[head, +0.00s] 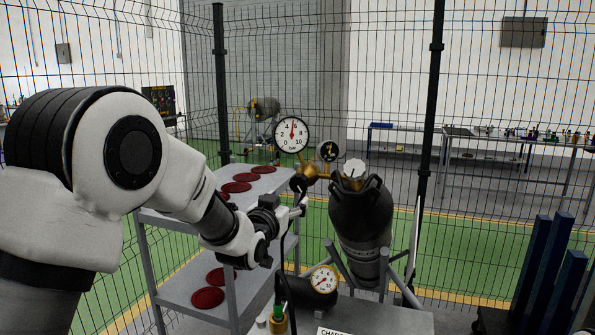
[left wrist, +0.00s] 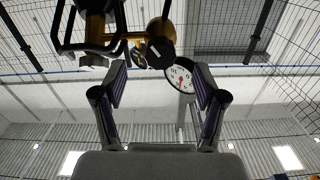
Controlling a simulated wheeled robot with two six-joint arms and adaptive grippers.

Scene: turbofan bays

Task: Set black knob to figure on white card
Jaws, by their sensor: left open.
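A brass regulator (head: 315,173) with a large white gauge (head: 292,134) and a smaller dark gauge (head: 328,151) sits beside the neck of a dark bottle (head: 361,215). The large gauge's needle points nearly straight up. The black knob (head: 298,183) is on the regulator's left, partly hidden by my gripper. My left gripper (head: 300,198) is beside it. In the left wrist view, the open, empty fingers (left wrist: 160,72) stand either side of the knob (left wrist: 160,51), which appears slightly beyond their tips. The white card (head: 335,331) is cut off at the bottom edge; its figure is not visible.
A white knob (head: 354,169) tops the bottle. A small dark tank with a gauge (head: 323,279) lies below. A grey shelf cart (head: 262,186) with red discs stands behind my arm. Blue posts (head: 545,262) stand at right, and wire fencing closes the back.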

